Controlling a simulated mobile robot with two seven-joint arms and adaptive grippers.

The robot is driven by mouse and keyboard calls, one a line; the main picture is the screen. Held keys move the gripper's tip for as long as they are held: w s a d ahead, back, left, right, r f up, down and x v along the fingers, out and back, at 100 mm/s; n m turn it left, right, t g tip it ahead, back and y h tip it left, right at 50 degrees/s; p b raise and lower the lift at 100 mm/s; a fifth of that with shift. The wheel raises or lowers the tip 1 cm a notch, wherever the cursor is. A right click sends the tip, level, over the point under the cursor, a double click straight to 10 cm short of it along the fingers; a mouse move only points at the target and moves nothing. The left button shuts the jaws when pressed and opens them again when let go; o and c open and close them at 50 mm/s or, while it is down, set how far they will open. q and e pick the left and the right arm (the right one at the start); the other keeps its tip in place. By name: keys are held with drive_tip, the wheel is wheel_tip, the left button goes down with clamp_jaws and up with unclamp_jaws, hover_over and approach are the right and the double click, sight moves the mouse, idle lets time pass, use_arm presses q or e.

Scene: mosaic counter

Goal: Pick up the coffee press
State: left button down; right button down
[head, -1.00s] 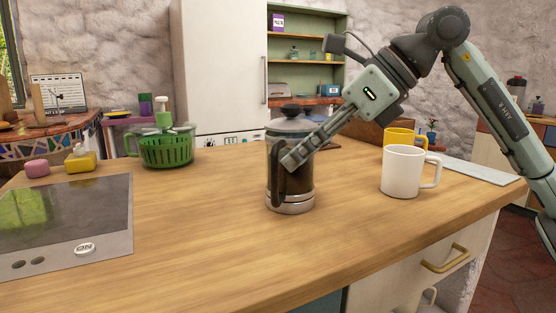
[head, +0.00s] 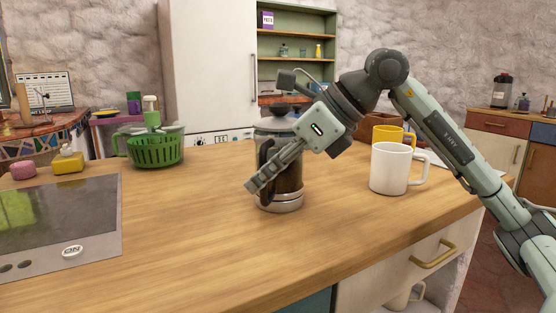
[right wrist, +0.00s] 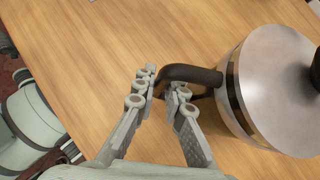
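The coffee press (head: 284,199) stands upright on the wooden counter, a dark glass jug with a metal base and lid. Its black handle (head: 265,157) is on the side toward me. The right wrist view shows the press's metal lid (right wrist: 268,85) and the handle's curved top (right wrist: 190,73). My right gripper (head: 257,187) crosses in front of the press at the handle. My left gripper is not in view.
A white mug (head: 391,169) and a yellow mug (head: 389,134) stand right of the press. A green basket (head: 156,150), a yellow sponge holder (head: 68,164) and a hob (head: 60,225) are at the left. The counter front is clear.

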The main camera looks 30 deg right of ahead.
sight(266, 145)
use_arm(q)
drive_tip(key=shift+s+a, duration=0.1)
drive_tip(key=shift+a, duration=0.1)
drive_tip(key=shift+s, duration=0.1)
use_arm(e)
drive_tip(key=shift+r, duration=0.15)
drive_tip(key=shift+r, duration=0.1)
